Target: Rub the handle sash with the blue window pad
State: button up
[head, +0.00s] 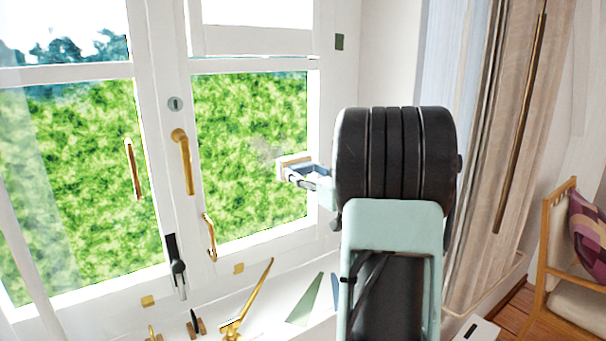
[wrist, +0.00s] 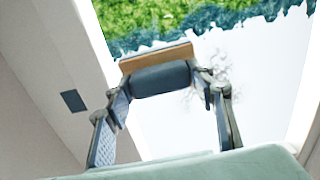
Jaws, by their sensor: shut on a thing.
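My gripper (head: 302,174) is shut on the blue window pad (wrist: 160,79), which has a blue-grey body and a tan front layer. The pad also shows in the head view, side-on, at the right part of the right-hand window sash (head: 314,120). This sash is white-framed, beside a large gold handle (head: 183,160). A faint grey smudge (head: 268,149) marks its glass just left of the pad. In the wrist view the smudge (wrist: 212,78) lies right of the pad. I cannot tell whether the pad touches the glass.
A left window sash (head: 70,180) carries another gold handle (head: 133,170). The sill holds a gold stay (head: 245,305), a green wedge (head: 304,302) and small pieces. Curtains (head: 490,140) hang at right, near a wooden chair (head: 562,260). My arm hides part of the wall.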

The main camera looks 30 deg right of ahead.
jog(key=shift+r, duration=0.65)
jog(key=shift+a+f, duration=0.1)
jog(key=shift+a, duration=0.25)
jog(key=shift+a+r+b, duration=1.1)
jog(key=shift+a+r, duration=0.25)
jog(key=shift+a, duration=5.3)
jog(key=shift+d+p, duration=1.95)
jog(key=shift+d, duration=5.05)
jog(key=shift+r, duration=1.2)
jog(key=a+b, duration=0.3)
jog(key=a, duration=1.1)
jog(key=shift+s, duration=0.2)
